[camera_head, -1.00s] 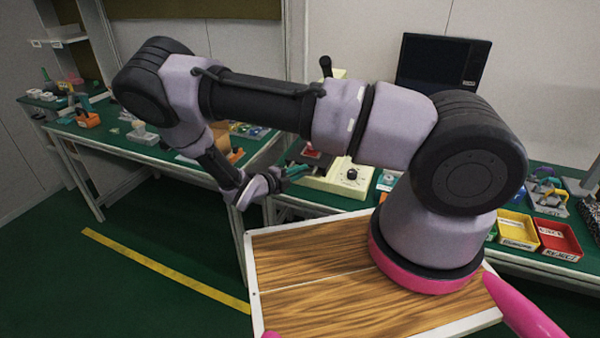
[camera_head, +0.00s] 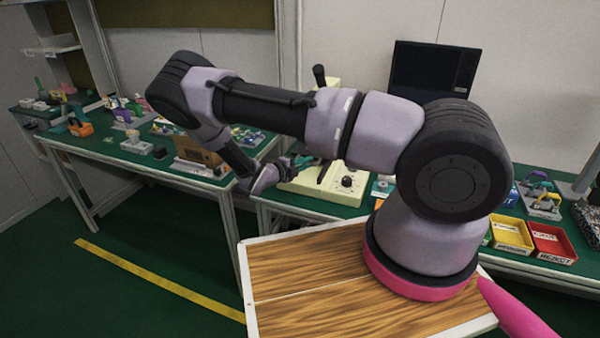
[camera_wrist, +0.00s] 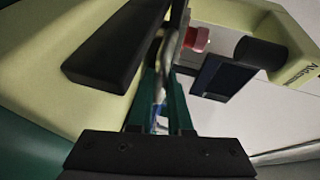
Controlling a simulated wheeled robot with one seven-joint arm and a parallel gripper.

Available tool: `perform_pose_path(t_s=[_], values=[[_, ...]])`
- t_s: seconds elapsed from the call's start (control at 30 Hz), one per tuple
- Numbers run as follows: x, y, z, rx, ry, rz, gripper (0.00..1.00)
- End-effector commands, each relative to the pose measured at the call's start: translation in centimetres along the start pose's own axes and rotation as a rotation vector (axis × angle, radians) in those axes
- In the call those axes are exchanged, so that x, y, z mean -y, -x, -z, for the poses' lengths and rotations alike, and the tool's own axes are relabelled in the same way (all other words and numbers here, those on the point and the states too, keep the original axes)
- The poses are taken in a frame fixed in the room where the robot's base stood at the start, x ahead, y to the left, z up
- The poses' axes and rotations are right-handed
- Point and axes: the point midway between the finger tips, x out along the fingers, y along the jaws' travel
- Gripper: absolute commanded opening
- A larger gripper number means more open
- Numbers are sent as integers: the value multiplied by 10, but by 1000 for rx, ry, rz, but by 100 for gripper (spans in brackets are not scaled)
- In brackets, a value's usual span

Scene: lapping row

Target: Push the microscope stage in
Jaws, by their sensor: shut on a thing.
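The microscope (camera_head: 333,186) is a cream body with a black knob on its base, on the green bench, partly hidden behind my arm. In the wrist view its cream frame (camera_wrist: 45,60), a red objective and a black eyepiece tube (camera_wrist: 260,52) show close up. A dark flat slab (camera_wrist: 118,48), which looks like the stage, lies just left of my fingers. My gripper (camera_head: 302,161) is at the microscope's left side. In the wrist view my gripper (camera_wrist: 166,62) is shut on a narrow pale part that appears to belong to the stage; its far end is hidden.
A cardboard box (camera_head: 196,150) stands left of the microscope on the left bench. A dark monitor (camera_head: 434,70) stands behind. A yellow bin (camera_head: 511,236) and a red bin (camera_head: 552,243) sit at the right.

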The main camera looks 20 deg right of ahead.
Motion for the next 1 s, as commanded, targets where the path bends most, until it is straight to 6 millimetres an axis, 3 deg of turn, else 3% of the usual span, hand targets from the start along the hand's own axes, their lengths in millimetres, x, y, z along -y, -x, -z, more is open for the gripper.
perform_pose_path(t_s=[0.37,0.4,0.43,0.47,0.8,1.0], values=[[2,-6,-4,3,0,0,0],[2,-7,-4,3,0,0,33],[2,-6,-4,3,0,0,44],[2,-6,-4,2,0,0,47],[1,-3,-3,2,1,0,47],[1,25,-4,5,0,-2,47]])
